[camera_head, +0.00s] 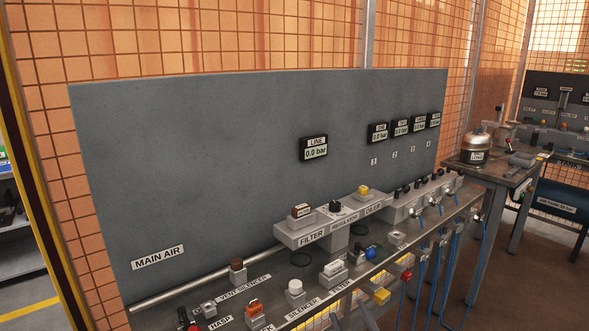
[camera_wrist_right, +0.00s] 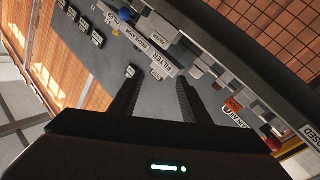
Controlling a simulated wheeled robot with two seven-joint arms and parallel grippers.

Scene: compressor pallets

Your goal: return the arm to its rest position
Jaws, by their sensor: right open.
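My right gripper (camera_wrist_right: 158,84) shows in the right wrist view, its two dark fingers spread apart with nothing between them. Beyond the fingertips, tilted in that view, lie the grey panel and the unit labelled FILTER (camera_wrist_right: 161,66). I cannot make out either gripper clearly in the head view. The left gripper does not show. In the head view the filter and regulator unit (camera_head: 311,237) stands on the bench in front of the grey panel (camera_head: 200,160).
A compressor table (camera_head: 490,172) stands at the right. Brown floor (camera_head: 530,285) is open at the lower right.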

